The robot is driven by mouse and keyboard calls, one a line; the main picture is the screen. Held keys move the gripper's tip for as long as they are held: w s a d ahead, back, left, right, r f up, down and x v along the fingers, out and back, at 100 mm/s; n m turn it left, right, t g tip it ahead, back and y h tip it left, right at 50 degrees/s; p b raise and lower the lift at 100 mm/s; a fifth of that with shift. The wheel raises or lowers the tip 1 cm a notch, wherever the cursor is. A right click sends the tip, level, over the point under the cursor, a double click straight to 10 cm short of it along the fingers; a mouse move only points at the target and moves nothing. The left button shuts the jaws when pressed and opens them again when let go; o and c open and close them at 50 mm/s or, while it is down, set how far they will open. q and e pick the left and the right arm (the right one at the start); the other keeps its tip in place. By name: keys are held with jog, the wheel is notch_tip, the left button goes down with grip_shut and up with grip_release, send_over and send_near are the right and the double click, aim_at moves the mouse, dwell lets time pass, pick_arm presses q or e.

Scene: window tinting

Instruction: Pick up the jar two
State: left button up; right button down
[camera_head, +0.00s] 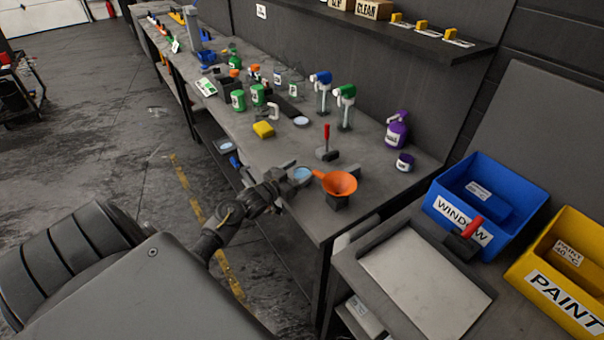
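My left gripper (292,178) is at the front edge of the workbench, with its fingers apart around or beside a small round thing with a pale blue top (303,174). This may be a jar, but I cannot read a label on it, and I cannot tell whether the fingers touch it. Two green jars with white labels, one nearer (238,101) and one farther (257,95), stand farther back on the bench. A small purple jar (405,162) stands at the right. No number shows on any jar. My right gripper is out of view.
An orange funnel (338,183) is just right of my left gripper. A red-handled tool (327,147), a yellow sponge (264,129) and spray bottles (346,104) stand on the workbench (365,160). A blue bin (475,205) and a yellow bin (570,262) are at the right.

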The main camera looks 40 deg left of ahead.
aim_at(298, 167)
pick_arm(q)
jog(key=c, duration=0.8)
jog(key=shift+c, duration=0.2)
jog(key=shift+r+b, duration=0.3)
jog(key=shift+r, duration=0.25)
notch_tip(298, 167, up, 2)
jog(key=shift+s+d+r+b, duration=0.1)
jog(key=shift+s+r+b, duration=0.1)
jog(key=shift+b, duration=0.2)
jog(key=s+d+r+b, duration=0.2)
jog(key=s+d+r, duration=0.4)
jog(key=s+r, duration=0.3)
jog(key=s, duration=0.3)
jog(key=shift+d+r, duration=0.2)
jog(key=shift+r, duration=0.05)
